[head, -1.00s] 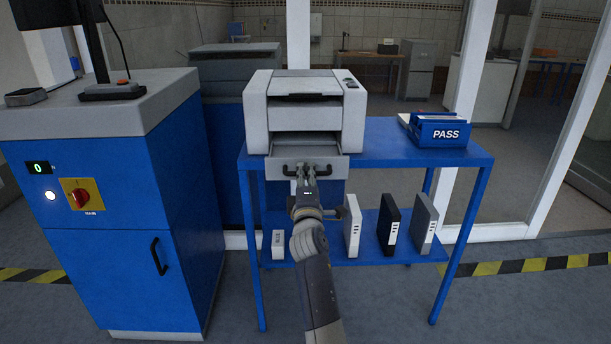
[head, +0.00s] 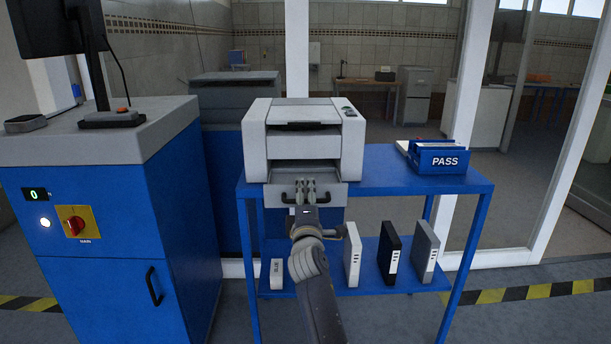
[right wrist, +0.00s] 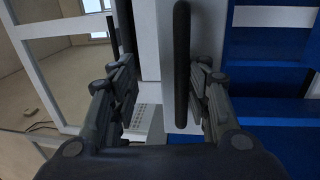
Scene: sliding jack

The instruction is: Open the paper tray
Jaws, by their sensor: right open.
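A white and grey printer (head: 256,145) stands on the blue table. Its paper tray (head: 334,195) shows at the bottom front, with a dark handle (head: 286,198) across its face. The tray's front stands out at the table's front edge; I cannot tell how far it is out. My right gripper (head: 305,184) is at the middle of the handle, which it partly hides. In the right wrist view the right gripper (right wrist: 165,72) is open, and the dark handle (right wrist: 182,65) stands between its fingers, nearer the right one, apparently not clamped. My left gripper is not in view.
The blue table (head: 385,180) also holds a blue PASS box (head: 440,157). Its lower shelf (head: 330,284) carries several upright device boxes (head: 389,254) near my right arm. A blue cabinet (head: 95,250) stands at the left. Free floor lies at the right.

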